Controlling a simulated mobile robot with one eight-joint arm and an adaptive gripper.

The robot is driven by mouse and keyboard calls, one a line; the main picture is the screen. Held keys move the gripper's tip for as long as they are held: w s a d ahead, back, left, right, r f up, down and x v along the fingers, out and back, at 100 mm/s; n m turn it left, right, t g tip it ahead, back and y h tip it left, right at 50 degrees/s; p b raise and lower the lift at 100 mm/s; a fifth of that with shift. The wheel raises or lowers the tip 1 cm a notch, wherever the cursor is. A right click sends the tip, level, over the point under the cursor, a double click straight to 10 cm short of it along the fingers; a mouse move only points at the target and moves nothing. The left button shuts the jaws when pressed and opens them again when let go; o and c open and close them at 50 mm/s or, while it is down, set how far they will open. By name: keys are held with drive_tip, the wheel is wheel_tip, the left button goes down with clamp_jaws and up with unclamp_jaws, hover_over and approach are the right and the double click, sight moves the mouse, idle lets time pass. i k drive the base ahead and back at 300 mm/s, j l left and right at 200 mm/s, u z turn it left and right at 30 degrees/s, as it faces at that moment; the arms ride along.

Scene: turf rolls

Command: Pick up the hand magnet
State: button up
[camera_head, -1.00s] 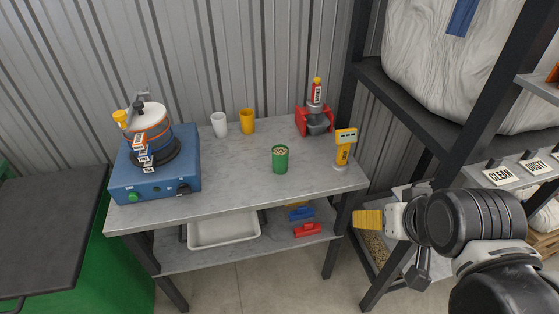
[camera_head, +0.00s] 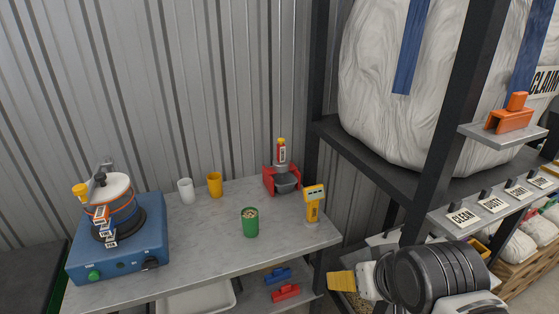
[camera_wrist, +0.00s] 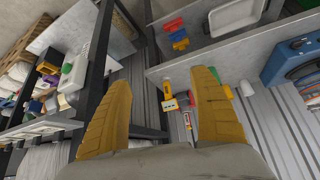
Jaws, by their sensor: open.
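An orange block with a raised handle and a notched underside, which looks like the hand magnet (camera_head: 510,120), sits on a small grey shelf (camera_head: 490,137) at the upper right of the head view. My gripper (camera_head: 338,281) is low in the head view, below and left of that block and well apart from it, pointing left beside the bench. In the wrist view my gripper (camera_wrist: 162,80) shows two yellow fingers spread apart with nothing held between them. I cannot make out the orange block in the wrist view.
The grey bench (camera_head: 200,255) bears a blue device (camera_head: 120,240), cups, a green can (camera_head: 250,223) and a yellow meter (camera_head: 314,205). Red (camera_head: 286,292) and blue pieces lie on its lower shelf. A black rack post (camera_head: 450,120) stands between my gripper and the orange block.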

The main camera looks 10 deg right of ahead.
sight(281, 164)
drive_tip(key=i+l+u, duration=0.15)
drive_tip(key=i+l, duration=0.6)
drive_tip(key=i, duration=0.15)
